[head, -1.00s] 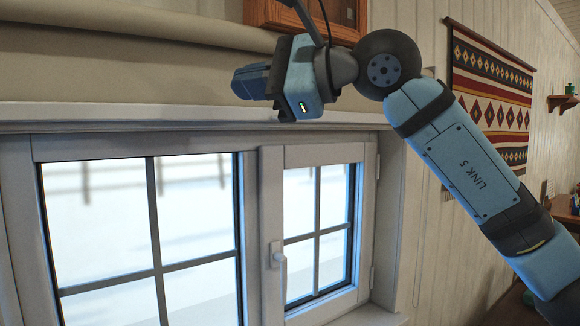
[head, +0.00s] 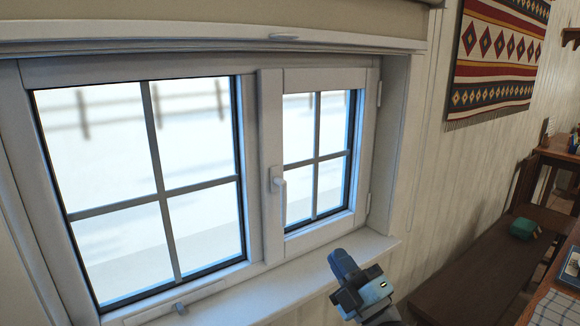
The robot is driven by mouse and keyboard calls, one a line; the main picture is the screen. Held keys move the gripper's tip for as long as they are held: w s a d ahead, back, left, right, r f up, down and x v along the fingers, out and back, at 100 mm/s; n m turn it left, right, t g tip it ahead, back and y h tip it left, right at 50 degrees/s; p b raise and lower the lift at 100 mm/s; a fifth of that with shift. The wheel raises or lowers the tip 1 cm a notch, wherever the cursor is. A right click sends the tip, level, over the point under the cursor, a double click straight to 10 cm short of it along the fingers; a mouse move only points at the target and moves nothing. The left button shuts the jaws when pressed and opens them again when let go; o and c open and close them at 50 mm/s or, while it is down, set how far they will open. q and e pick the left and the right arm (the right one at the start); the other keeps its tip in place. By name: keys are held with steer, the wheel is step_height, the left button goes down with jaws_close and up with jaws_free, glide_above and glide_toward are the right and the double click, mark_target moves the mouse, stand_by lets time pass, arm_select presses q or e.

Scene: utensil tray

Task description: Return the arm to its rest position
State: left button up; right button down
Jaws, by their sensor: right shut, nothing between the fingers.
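My right gripper (head: 342,262) shows at the bottom of the head view, in front of the window sill. It points up and to the left, and its jaws are shut with nothing held. Most of my right arm is below the picture. My left gripper is out of view. No utensil tray shows in this view.
A white-framed window (head: 262,170) fills the left and middle, with a sill (head: 290,285) below it. A dark wooden bench (head: 470,270) and a table with a checked cloth (head: 555,310) are at the right. A patterned wall hanging (head: 495,60) is above them.

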steer(key=s+d+f+m+g+h, duration=0.1)
steer(key=s+d+f+m+h, duration=0.2)
steer(key=f, duration=0.5)
steer(key=s+d+f+m+g+h, duration=0.1)
steer(key=s+f+m+h, duration=0.2)
steer(key=f+m, duration=0.3)
steer(key=s+d+f+m+g+h, duration=0.1)
steer(key=s+d+f+m+h, duration=0.25)
steer(key=f, duration=0.55)
steer(key=s+d+f+m+g, duration=0.2)
steer(key=s+f+m+g, duration=0.4)
steer(key=s+f, duration=0.9)
arm_select(q)
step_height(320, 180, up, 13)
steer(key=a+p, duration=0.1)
steer(key=p, duration=1.3)
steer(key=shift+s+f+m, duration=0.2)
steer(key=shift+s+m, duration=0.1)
arm_select(e)
step_height(320, 180, up, 13)
steer(key=s, duration=0.1)
steer(key=shift+s+d+r+h, duration=0.2)
steer(key=shift+s+d+h, duration=0.1)
steer(key=shift+d+h, duration=0.1)
steer(key=shift+n, duration=0.25)
